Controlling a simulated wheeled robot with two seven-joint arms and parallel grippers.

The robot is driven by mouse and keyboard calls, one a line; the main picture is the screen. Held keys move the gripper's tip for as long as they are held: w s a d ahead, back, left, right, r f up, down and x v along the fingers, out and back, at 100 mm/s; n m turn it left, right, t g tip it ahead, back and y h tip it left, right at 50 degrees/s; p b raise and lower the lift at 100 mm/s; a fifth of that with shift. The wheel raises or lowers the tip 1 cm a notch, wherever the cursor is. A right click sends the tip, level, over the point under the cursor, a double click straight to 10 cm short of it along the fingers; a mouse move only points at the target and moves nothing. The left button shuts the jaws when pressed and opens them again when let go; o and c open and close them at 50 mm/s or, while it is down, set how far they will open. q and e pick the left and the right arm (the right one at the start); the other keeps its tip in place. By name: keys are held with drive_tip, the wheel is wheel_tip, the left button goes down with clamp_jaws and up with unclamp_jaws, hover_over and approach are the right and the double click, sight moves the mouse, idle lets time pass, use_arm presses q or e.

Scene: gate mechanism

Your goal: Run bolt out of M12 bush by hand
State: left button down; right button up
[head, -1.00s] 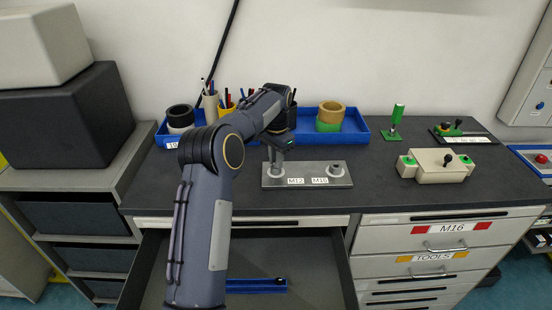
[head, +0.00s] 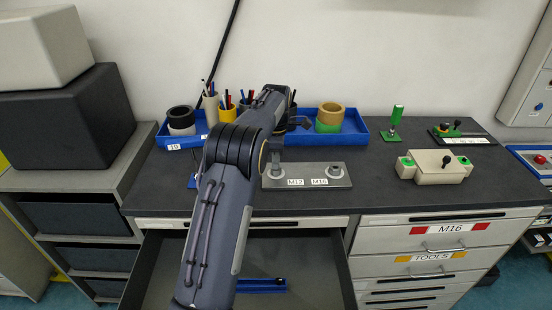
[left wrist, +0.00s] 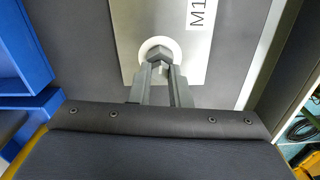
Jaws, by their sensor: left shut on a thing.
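The metal plate (head: 310,182) with the M12 and M16 labels lies on the bench top. The M12 bush is a pale round ring at the plate's left end; it also shows in the left wrist view (left wrist: 148,47). My left gripper (left wrist: 162,72) points down at this bush, its two fingers shut around the grey hexagonal bolt head (left wrist: 156,55). The bolt's shank is hidden, so its depth in the bush cannot be told. In the head view my left gripper (head: 276,160) is partly covered by my arm. My right gripper is not in view.
The M16 bush (head: 333,171) is at the plate's right end. A blue tray (head: 350,138) with tape rolls and pen cups stands behind. A beige box (head: 436,168) with green buttons is to the right. An open drawer (head: 315,270) is below, in front.

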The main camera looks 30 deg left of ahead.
use_arm(q)
drive_tip(key=n, duration=0.4)
drive_tip(key=shift+r, duration=0.25)
drive_tip(key=shift+r, duration=0.35)
drive_tip(key=shift+r, duration=0.15)
drive_tip(key=shift+r, duration=1.4)
drive_tip(key=shift+r, duration=0.15)
drive_tip(key=shift+r, duration=0.45)
drive_tip(key=shift+r, duration=0.1)
